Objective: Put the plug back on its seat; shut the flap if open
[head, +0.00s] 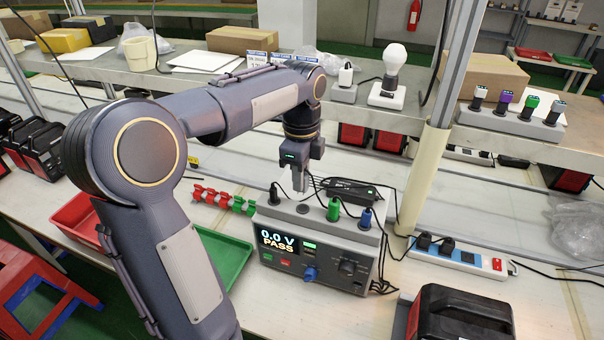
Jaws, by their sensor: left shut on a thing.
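My left gripper (299,184) points down above the top of the grey test box (268,222). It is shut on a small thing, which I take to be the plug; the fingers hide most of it. A dark round seat (302,208) shows on the box top just below the fingertips. A black plug (273,194), a green plug (333,209) and a blue plug (365,218) stand upright on the same box top. The box display (278,239) reads 0.0 V PASS. I cannot make out a flap. My right gripper is not in view.
A power strip (458,257) with black plugs lies right of the box, with cables between. A black and red case (462,312) stands at front right. A green tray (222,256) and red clips (210,197) are left. A shelf (405,100) runs behind.

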